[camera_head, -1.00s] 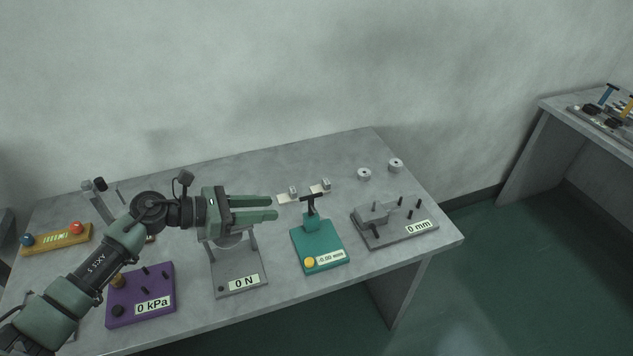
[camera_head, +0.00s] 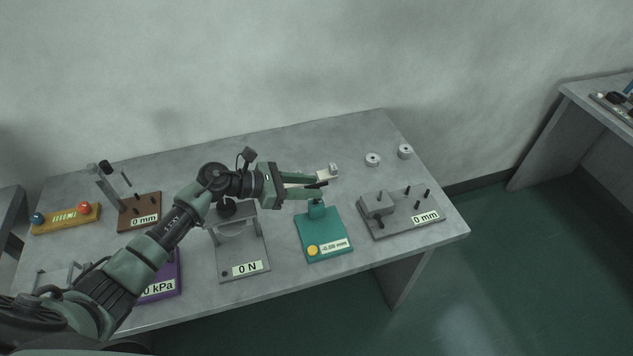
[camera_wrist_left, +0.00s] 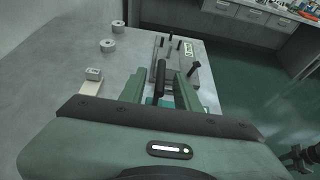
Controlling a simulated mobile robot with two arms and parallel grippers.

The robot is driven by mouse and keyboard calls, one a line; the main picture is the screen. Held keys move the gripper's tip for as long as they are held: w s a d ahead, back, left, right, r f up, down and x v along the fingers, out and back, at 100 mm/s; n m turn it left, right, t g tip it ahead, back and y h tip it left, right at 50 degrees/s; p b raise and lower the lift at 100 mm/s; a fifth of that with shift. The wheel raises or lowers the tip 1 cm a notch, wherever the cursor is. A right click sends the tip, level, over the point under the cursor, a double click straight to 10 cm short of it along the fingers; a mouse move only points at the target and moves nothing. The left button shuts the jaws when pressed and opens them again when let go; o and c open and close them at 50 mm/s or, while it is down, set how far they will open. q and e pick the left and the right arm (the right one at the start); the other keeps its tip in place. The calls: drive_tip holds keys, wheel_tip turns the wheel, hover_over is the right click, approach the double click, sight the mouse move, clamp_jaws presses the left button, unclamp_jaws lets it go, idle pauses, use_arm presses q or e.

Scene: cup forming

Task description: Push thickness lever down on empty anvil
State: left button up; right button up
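The teal thickness gauge (camera_head: 327,238) stands near the front of the table, with a yellow button and a small display that seems to show a slightly negative mm value. Its black lever handle (camera_head: 318,186) is at the top, partly hidden by my left gripper (camera_head: 308,186). In the left wrist view the dark handle (camera_wrist_left: 160,78) lies between the two green fingertips of my left gripper (camera_wrist_left: 160,88), with gaps beside it, so the fingers look open. Whether they touch the handle, and what is on the anvil, I cannot tell.
A grey 0 mm fixture with pegs (camera_head: 400,213) stands right of the gauge, a grey 0 N stand (camera_head: 243,262) left of it. A pale strip with a block (camera_head: 329,173) lies behind. Two metal rings (camera_head: 373,159) sit at the back right.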

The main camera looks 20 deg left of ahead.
use_arm(q)
drive_tip(key=shift+x, duration=1.1)
clamp_jaws()
idle(0.7)
